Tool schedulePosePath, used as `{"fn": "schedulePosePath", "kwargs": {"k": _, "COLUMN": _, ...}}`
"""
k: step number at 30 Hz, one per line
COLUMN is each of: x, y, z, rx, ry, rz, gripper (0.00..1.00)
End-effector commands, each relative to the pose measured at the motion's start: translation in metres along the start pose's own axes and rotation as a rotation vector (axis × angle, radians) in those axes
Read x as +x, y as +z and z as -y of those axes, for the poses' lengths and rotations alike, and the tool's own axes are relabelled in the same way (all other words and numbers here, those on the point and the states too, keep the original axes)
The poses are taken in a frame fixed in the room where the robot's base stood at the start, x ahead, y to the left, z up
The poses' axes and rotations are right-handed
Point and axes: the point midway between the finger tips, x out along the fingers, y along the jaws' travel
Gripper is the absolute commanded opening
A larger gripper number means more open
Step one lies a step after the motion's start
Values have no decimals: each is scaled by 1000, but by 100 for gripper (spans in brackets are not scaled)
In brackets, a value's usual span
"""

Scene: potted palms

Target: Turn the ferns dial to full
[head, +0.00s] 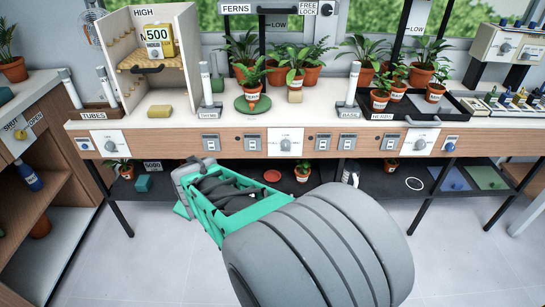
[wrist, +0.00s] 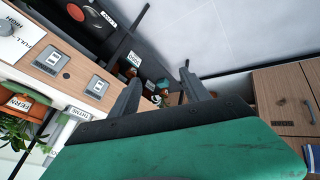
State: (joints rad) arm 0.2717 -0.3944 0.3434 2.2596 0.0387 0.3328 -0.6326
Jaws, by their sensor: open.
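Three dials show on the bench's front edge in the head view: a left dial (head: 110,144), a middle dial (head: 286,143) and a right dial (head: 421,144). Their lettering is too small to read there, so I cannot tell which is the ferns dial. A FERNS sign (head: 236,8) hangs above the back of the bench. In the wrist view, a dial (wrist: 6,27) is cut off at the left edge, with FULL and HIGH printed beside it. My gripper (head: 190,172) is in front of the bench, left of the middle dial; its fingers (wrist: 158,88) are apart and empty.
A pot labelled FERN (head: 253,95) stands on a green saucer (head: 245,107). Socket-like plates (head: 210,142) sit between the dials. The dark lower shelf (head: 225,185) holds pots and a teal block (head: 143,184). A wooden cabinet (head: 35,150) stands at left. Floor in front is clear.

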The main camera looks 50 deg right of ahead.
Motion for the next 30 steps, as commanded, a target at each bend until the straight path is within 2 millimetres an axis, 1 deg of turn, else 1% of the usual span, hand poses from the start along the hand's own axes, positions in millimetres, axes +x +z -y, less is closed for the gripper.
{"fn": "schedulePosePath", "kwargs": {"k": 1, "x": 57, "y": 22, "z": -41, "rx": -98, "ry": 124, "rz": -30, "gripper": 55}}
{"fn": "schedulePosePath", "kwargs": {"k": 2, "x": 76, "y": 28, "z": -70, "rx": -179, "ry": 211, "rz": -48, "gripper": 55}}
{"fn": "schedulePosePath", "kwargs": {"k": 3, "x": 98, "y": 42, "z": -110, "rx": -291, "ry": 334, "rz": -51, "gripper": 55}}
{"fn": "schedulePosePath", "kwargs": {"k": 5, "x": 123, "y": 70, "z": -165, "rx": -461, "ry": 518, "rz": -15, "gripper": 55}}
{"fn": "schedulePosePath", "kwargs": {"k": 6, "x": 133, "y": 93, "z": -196, "rx": -570, "ry": 633, "rz": 34, "gripper": 55}}
{"fn": "schedulePosePath", "kwargs": {"k": 8, "x": 140, "y": 126, "z": -234, "rx": -720, "ry": 782, "rz": 128, "gripper": 55}}
{"fn": "schedulePosePath", "kwargs": {"k": 9, "x": 141, "y": 147, "z": -252, "rx": -805, "ry": 862, "rz": 197, "gripper": 55}}
{"fn": "schedulePosePath", "kwargs": {"k": 12, "x": 136, "y": 183, "z": -280, "rx": -959, "ry": 997, "rz": 343, "gripper": 55}}
{"fn": "schedulePosePath", "kwargs": {"k": 13, "x": 134, "y": 190, "z": -284, "rx": -987, "ry": 1020, "rz": 375, "gripper": 55}}
{"fn": "schedulePosePath", "kwargs": {"k": 15, "x": 130, "y": 197, "z": -291, "rx": -1029, "ry": 1055, "rz": 420, "gripper": 55}}
{"fn": "schedulePosePath", "kwargs": {"k": 17, "x": 130, "y": 198, "z": -297, "rx": -1042, "ry": 1064, "rz": 434, "gripper": 55}}
{"fn": "schedulePosePath", "kwargs": {"k": 20, "x": 137, "y": 195, "z": -310, "rx": -1041, "ry": 1065, "rz": 433, "gripper": 55}}
{"fn": "schedulePosePath", "kwargs": {"k": 24, "x": 151, "y": 190, "z": -334, "rx": -1040, "ry": 1065, "rz": 431, "gripper": 55}}
{"fn": "schedulePosePath", "kwargs": {"k": 27, "x": 157, "y": 187, "z": -349, "rx": -1040, "ry": 1065, "rz": 432, "gripper": 55}}
{"fn": "schedulePosePath", "kwargs": {"k": 30, "x": 161, "y": 185, "z": -357, "rx": -1040, "ry": 1064, "rz": 431, "gripper": 55}}
